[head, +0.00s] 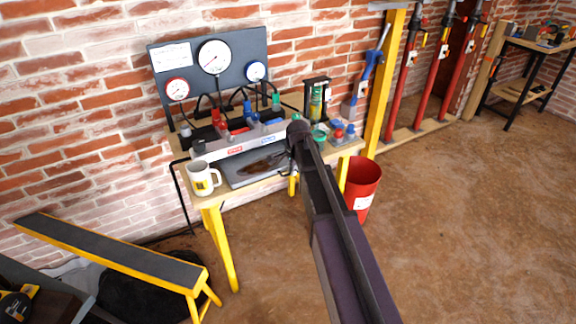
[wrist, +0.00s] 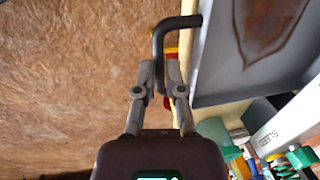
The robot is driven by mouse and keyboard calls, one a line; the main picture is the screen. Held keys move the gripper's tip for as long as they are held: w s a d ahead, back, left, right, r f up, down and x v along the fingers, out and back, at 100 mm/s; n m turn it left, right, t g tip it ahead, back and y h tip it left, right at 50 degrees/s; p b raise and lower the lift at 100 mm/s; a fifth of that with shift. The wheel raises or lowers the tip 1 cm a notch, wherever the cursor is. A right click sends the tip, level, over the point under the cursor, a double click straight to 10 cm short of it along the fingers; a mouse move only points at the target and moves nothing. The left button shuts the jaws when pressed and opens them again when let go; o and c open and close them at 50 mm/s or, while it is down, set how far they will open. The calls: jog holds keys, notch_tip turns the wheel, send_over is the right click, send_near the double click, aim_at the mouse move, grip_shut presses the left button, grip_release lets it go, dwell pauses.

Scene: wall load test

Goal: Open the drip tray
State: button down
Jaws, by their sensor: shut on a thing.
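The drip tray (head: 237,178) is a grey, shallow tray with a dark brown stain inside, below the white front panel of the wooden bench. In the wrist view, the drip tray (wrist: 213,65) fills the upper right. Its dark bent handle (wrist: 160,38) sticks out to the left. My gripper (wrist: 161,78) is shut on the handle, with one finger on each side of the bar.
A white mug (head: 203,180) stands at the bench's left front corner. Gauges (head: 215,57) on a board, valves and small coloured parts crowd the bench. A red bucket (head: 361,185) stands at its right. The right floor is clear.

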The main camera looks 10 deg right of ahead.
jog(key=s, duration=0.1)
jog(key=s+d, duration=0.1)
jog(key=s, duration=0.2)
jog(key=shift+s+d, duration=0.3)
jog(key=shift+d, duration=0.05)
jog(key=c, duration=0.7)
grip_release()
jog(key=shift+a, duration=0.1)
jog(key=shift+r, duration=0.1)
